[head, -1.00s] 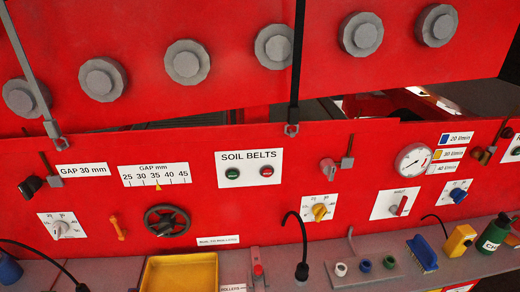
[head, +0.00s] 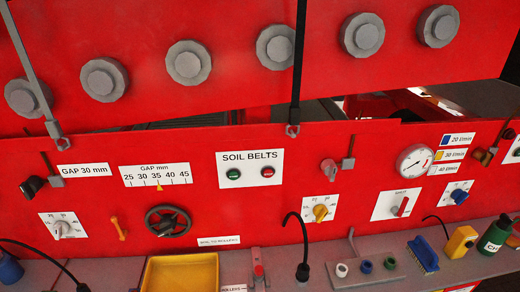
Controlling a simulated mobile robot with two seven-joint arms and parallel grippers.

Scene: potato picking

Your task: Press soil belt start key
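The white SOIL BELTS plate (head: 250,168) is fixed to the red panel near the middle of the head view. It carries a green key (head: 233,174) on the left and a red key (head: 267,172) on the right. The key colours show clearly, but I see no lettering on them that I can read. Nothing covers the plate. Neither of my grippers shows in this view.
A grey shelf below the panel holds a yellow tray (head: 152,272), a blue brush (head: 422,254), a yellow box (head: 460,241) and a green container (head: 494,234). A black handwheel (head: 168,221), a yellow knob (head: 320,212) and a gauge (head: 414,160) sit on the panel. Dark straps hang above.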

